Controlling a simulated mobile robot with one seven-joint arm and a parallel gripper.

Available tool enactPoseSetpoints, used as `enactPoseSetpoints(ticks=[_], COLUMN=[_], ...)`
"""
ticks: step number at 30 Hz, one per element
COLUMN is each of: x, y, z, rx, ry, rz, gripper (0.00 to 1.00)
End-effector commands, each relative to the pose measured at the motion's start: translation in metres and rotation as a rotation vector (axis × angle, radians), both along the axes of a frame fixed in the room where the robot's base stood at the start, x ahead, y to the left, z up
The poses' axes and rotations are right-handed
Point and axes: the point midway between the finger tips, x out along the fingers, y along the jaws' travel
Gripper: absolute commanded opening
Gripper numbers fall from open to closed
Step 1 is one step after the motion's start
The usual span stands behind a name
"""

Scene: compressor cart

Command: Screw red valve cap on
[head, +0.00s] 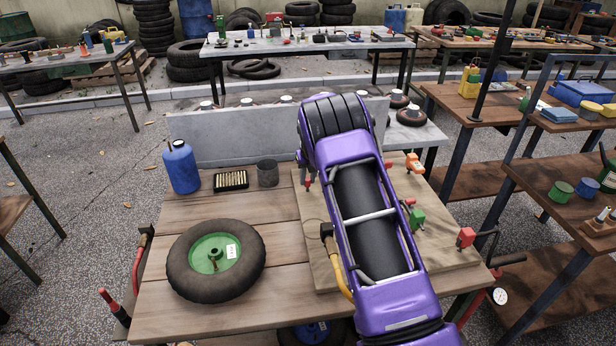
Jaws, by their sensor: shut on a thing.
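A black tyre (190,280) with a green hub (203,262) lies flat on the left of the wooden cart top. A short brownish stub stands up near the middle of the hub, and a white label is beside it. No red valve cap can be made out for certain. My purple arm reaches forward over the right half of the cart and covers much of it. My gripper is hidden from this camera, so what it holds cannot be seen.
A plywood board (318,268) with small red, green and orange fittings lies under my arm. A blue bottle (181,167), a black tray (231,181) and a dark cup (268,173) stand along the back left. A grey panel (230,141) rises behind. Bare wood surrounds the tyre.

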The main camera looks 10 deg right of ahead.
Motion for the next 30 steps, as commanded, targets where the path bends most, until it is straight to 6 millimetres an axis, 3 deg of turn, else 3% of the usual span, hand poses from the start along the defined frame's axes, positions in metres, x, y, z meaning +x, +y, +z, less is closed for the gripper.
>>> enactPoseSetpoints(ticks=[6, 15, 30], x=[-0.0005, -0.0006, -0.003], y=[-0.0003, -0.0009, -0.0033], z=[-0.0007, -0.0016, -0.0068], rx=[-0.004, -0.003, -0.013], ry=[0.001, 0.002, 0.011], rz=[-0.153, -0.169, -0.389], gripper=[0.0, 0.0, 0.0])
